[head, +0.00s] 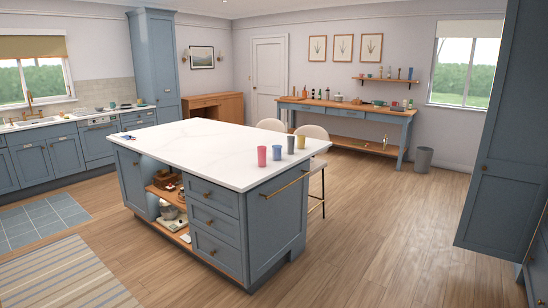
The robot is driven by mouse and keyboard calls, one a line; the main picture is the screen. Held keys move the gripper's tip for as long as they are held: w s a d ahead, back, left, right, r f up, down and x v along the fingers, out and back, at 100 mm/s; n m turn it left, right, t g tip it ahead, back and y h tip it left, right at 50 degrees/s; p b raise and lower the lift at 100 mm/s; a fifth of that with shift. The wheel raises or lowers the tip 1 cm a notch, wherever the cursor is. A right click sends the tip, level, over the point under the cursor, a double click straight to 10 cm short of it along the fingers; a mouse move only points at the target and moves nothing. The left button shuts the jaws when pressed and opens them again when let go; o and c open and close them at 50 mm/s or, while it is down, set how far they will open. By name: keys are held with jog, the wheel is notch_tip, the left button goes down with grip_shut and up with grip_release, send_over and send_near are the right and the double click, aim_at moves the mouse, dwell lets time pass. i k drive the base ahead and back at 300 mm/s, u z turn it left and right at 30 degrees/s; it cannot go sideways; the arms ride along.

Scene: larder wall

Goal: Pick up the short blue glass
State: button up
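A short blue glass (277,153) stands upright on the white top of the kitchen island (205,150), near its right end. A taller pink glass (262,156) stands close on its left. A grey-blue glass (291,144) and a yellow glass (301,142) stand to its right and slightly farther back. The blue glass looks shorter than the pink and grey-blue ones. My gripper is not in view.
Two pale stools (312,132) stand behind the island. A long blue side table (350,112) lines the back wall. A tall blue cabinet (505,150) stands at the right edge. The wooden floor (370,230) right of the island is clear.

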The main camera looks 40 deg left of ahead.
aim_at(276, 149)
jog(key=u, duration=0.35)
jog(key=i, duration=2.5)
jog(key=u, duration=0.9)
